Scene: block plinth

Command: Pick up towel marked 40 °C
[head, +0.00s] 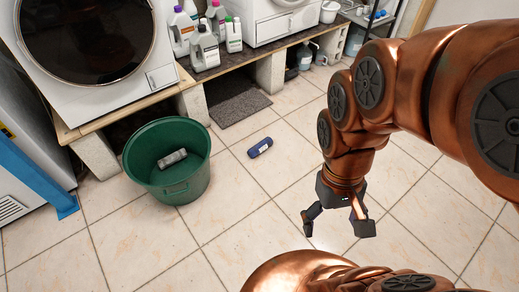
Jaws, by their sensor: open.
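A rolled dark blue towel (260,147) with a pale label lies on the tiled floor, right of the green tub (135,171). A rolled grey towel (172,158) with a light band lies inside the tub. The markings on both are too small to read. My gripper (337,228) points down above the floor, to the right of and nearer than the blue towel. It is open and empty, apart from both towels.
Washing machines (160,78) stand on a wooden shelf on block plinths (192,104) at the back. Several bottles (205,48) stand between them. A dark mat (238,108) lies behind the blue towel. The floor (240,215) in front is clear.

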